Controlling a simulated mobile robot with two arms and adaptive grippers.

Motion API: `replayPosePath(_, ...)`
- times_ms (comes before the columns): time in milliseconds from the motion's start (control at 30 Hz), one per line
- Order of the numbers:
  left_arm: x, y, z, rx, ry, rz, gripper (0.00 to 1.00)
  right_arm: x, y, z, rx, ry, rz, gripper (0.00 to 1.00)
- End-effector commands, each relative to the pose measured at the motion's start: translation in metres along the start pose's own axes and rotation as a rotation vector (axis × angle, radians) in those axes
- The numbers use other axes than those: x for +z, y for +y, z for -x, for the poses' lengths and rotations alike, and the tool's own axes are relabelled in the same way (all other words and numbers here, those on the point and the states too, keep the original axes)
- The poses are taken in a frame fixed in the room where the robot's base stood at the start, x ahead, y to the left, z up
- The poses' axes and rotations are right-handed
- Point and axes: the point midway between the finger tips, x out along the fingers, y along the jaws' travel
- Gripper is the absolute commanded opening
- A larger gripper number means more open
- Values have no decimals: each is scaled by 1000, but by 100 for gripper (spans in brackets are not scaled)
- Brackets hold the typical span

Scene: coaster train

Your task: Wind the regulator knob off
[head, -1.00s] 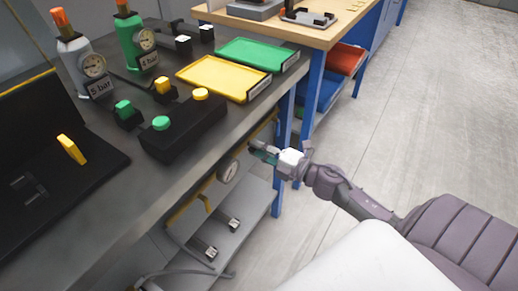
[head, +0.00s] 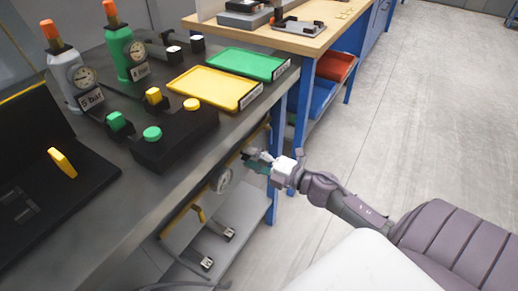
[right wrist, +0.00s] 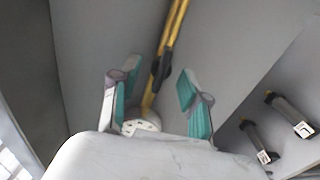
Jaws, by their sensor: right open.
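My right gripper (head: 258,161) is open beside the bench's front edge, next to a round white gauge (head: 222,180) below the bench top. In the right wrist view its two teal-padded fingers (right wrist: 157,98) are spread with a gap between them. The gauge shows partly there too (right wrist: 141,126), low between the fingers. A yellow pipe (right wrist: 172,35) runs up behind the gap, with a dark fitting (right wrist: 160,66) on it. I cannot tell which part is the regulator knob; it may be hidden. My left gripper is not in view.
The dark bench top (head: 110,197) holds a black button box (head: 175,138), a yellow tray (head: 215,86), a green tray (head: 247,59) and two bottles with gauges. A grey lower shelf (head: 245,215) carries dark fittings. The floor at right is clear.

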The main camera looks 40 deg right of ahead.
Motion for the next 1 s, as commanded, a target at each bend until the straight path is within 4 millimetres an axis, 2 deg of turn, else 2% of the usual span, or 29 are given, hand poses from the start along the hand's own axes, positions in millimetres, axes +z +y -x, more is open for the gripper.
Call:
replayPosePath(167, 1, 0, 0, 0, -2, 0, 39, -1, -2, 22, -4, -1, -2, 46)
replayPosePath(400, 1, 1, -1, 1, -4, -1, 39, -1, -2, 74, -4, -2, -2, 46)
replayPosePath(600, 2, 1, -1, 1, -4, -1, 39, -1, -1, 106, -3, 0, -2, 46)
replayPosePath(767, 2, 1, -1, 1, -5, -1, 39, -1, -1, 118, -2, 1, 0, 46)
replayPosePath(1000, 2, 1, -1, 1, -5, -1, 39, 0, 0, 119, -1, 1, 0, 46)
